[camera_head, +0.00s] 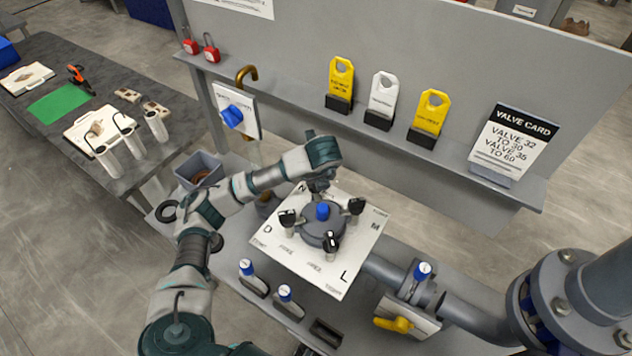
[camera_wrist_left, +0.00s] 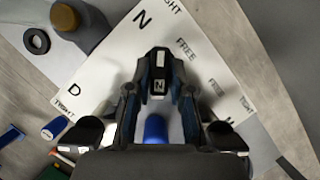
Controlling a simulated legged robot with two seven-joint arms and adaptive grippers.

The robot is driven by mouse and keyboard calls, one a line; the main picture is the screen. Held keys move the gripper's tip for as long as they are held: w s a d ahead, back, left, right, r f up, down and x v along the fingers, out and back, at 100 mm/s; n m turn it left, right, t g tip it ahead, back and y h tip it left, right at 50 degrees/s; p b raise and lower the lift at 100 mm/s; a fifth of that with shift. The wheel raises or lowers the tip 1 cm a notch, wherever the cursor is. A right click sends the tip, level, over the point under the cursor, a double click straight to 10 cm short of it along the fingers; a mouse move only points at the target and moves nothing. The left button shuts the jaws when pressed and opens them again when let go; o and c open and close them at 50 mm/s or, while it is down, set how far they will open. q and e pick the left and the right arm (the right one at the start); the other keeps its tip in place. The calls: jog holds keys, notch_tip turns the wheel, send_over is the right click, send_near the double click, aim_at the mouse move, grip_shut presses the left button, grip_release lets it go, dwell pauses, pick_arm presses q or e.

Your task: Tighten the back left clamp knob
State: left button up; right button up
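The white plate (camera_head: 340,278) carries a round grey filter lid (camera_head: 318,232) with a blue cap (camera_head: 322,211) and black clamp knobs around it. My left gripper (camera_head: 319,184) reaches down over the plate's back corner and hides the back left knob in the head view. In the left wrist view that knob, marked N (camera_wrist_left: 159,86), sits between the fingers (camera_wrist_left: 158,68), which close in on both its sides. The other knobs stand at the D corner (camera_head: 288,218), the M corner (camera_head: 356,206) and the L corner (camera_head: 331,244). My right gripper is out of view.
A shelf with yellow and white tags (camera_head: 340,82) and a valve card (camera_head: 514,142) stands behind. Blue-capped valves (camera_head: 247,268), a yellow handle (camera_head: 394,324) and a flanged pipe (camera_head: 540,305) lie in front and right. A grey bin (camera_head: 199,168) is at left.

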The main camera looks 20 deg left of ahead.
aim_at(317, 195)
pick_arm(q)
jog(key=shift+o, duration=1.4)
jog(key=v, duration=0.5)
jog(key=shift+w+a+r, duration=0.1)
jog(key=shift+w+r, duration=0.05)
jog(key=shift+r, duration=0.05)
jog(key=s+d, duration=0.2)
jog(key=s, duration=0.1)
jog(key=s+d, duration=0.5)
jog(key=s, duration=0.1)
jog(key=shift+s+d+f, duration=0.25)
jog(key=shift+s+f, duration=0.05)
